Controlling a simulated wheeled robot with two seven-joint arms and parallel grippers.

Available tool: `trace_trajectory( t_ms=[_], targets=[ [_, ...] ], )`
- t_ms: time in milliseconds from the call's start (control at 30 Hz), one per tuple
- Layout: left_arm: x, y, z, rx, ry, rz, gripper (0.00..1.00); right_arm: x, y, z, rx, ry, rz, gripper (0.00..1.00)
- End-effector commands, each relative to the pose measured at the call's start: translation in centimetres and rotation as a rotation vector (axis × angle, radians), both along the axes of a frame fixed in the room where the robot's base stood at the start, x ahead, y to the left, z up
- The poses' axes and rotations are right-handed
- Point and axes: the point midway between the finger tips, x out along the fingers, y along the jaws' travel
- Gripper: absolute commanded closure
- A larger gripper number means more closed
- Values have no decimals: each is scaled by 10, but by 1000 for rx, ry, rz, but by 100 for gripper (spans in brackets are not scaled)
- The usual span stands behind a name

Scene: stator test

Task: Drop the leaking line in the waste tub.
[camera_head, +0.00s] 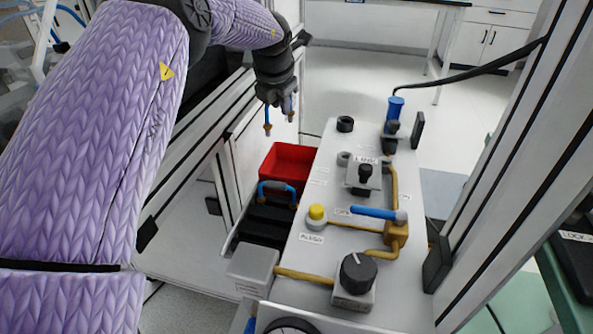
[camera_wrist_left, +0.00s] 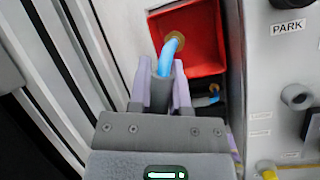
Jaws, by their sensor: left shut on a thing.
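My left gripper (camera_head: 277,98) is shut on a blue line (camera_head: 267,117) with brass-coloured end fittings, and the ends of the line hang below the fingers. In the left wrist view, the gripper (camera_wrist_left: 162,85) grips the line (camera_wrist_left: 169,52), whose far end shows against the red waste tub (camera_wrist_left: 213,42). In the head view, the red tub (camera_head: 287,160) stands below the held line, beside the panel. I cannot tell exactly how far above the tub the line hangs. My right gripper is not in view.
A second blue line (camera_head: 277,186) lies in a black tray (camera_head: 262,226) in front of the tub. The white test panel (camera_head: 328,188) to the right carries a yellow button, a black knob and a blue-handled valve (camera_head: 372,213). A frame post stands at the left.

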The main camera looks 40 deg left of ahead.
Motion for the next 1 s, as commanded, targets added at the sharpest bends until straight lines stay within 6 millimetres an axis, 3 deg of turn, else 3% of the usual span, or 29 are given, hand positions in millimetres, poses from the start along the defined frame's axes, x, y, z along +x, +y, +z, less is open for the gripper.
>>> trace_trajectory(
  t_ms=[33,100,300,600,967,1000],
  targets=[
    [3,0,-36,-1,15,0,100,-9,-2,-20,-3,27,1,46],
    [4,0,-50,-1,10,0,100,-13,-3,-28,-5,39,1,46],
    [5,0,-66,0,1,0,100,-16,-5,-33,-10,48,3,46],
    [4,0,-107,0,1,0,100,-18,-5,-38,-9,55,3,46],
    [4,0,-114,0,-2,-1,100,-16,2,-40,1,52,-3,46],
    [4,0,-114,0,-2,-1,71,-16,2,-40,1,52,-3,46]
  ],
)
